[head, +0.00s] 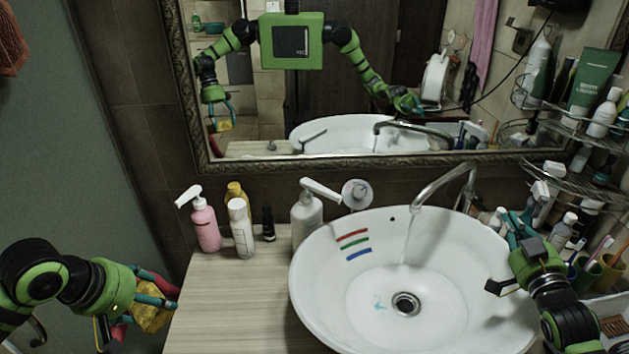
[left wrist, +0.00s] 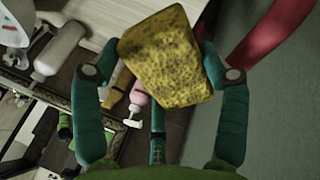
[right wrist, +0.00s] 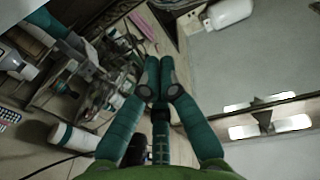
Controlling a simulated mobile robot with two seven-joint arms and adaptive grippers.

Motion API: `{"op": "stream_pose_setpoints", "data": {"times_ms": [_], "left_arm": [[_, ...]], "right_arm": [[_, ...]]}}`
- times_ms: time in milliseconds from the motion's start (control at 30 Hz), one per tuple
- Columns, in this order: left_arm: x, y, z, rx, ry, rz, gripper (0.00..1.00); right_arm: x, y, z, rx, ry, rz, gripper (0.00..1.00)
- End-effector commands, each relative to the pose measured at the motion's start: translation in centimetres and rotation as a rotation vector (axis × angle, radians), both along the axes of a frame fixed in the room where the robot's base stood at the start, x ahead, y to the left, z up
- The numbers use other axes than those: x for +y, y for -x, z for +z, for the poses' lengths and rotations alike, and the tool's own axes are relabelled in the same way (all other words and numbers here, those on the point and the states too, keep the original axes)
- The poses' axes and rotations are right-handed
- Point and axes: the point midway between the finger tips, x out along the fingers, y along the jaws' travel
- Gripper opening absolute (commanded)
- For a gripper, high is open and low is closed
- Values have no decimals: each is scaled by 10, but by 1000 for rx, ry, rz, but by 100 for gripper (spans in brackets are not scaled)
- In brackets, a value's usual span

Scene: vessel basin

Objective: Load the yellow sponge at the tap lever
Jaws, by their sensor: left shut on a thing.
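The yellow sponge (head: 152,318) is held in my left gripper (head: 145,305), off the left edge of the counter in the head view. In the left wrist view the sponge (left wrist: 165,55) sits between the fingers, which press on its sides. The tap (head: 447,183) arches over the back right of the white basin (head: 310,285), and a thin stream of water falls from it. I cannot clearly make out its lever. My right gripper (head: 512,225) is empty at the basin's right side. In the right wrist view its fingertips (right wrist: 160,78) are together.
A pink pump bottle (head: 207,230), a white bottle (head: 241,228) and a white pump dispenser (head: 306,218) stand left of the basin. A wire rack (head: 570,115) with bottles and cups of brushes crowd the right. The front-left counter (head: 235,305) is clear.

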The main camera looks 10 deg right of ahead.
Motion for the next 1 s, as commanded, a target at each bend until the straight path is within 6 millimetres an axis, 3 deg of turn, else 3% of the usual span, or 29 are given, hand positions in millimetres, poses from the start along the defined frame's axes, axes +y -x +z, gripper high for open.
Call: {"op": "stream_pose_setpoints", "data": {"times_ms": [67, 267, 733, 1000], "left_arm": [[1, 0, -8, -1, -1, 1, 48], [0, 0, -1, -1, -1, 0, 48], [0, 0, 21, 0, 0, -1, 48], [0, 0, 32, 0, 0, -1, 48]], "right_arm": [[0, 0, -8, -1, 0, 0, 0], [-4, -16, -4, -1, 0, 0, 0], [-22, -99, 3, -2, 2, -2, 0], [-19, -89, -33, 2, 0, -1, 0]]}}
